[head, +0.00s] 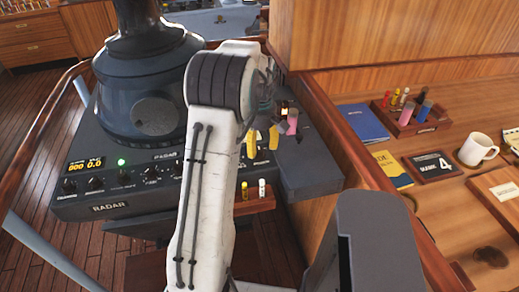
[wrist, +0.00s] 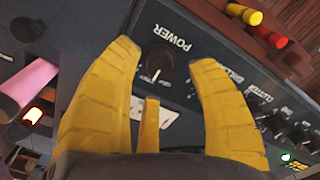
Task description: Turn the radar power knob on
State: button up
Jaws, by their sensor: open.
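The black power knob (wrist: 158,63) sits on the dark radar panel under the white word POWER in the wrist view, with a pale line on its face. My gripper (wrist: 166,54) is open. Its yellow fingers stand on either side of the knob in the picture, with a visible gap on both sides; I cannot tell how far they are from the panel. In the head view my gripper (head: 262,140) is over the right part of the radar console (head: 75,209), and my arm hides part of the panel. I cannot make out the power knob there.
A small wooden rack (head: 256,203) with yellow and white cylinders juts from the console front. A pink cylinder (head: 293,121) stands close to the gripper's right. More knobs (wrist: 276,124) and a lit green lamp (head: 121,162) are along the panel. A mug (head: 477,149) stands on the right desk.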

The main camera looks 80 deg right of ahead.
jog(key=shift+f, duration=1.25)
grip_shut()
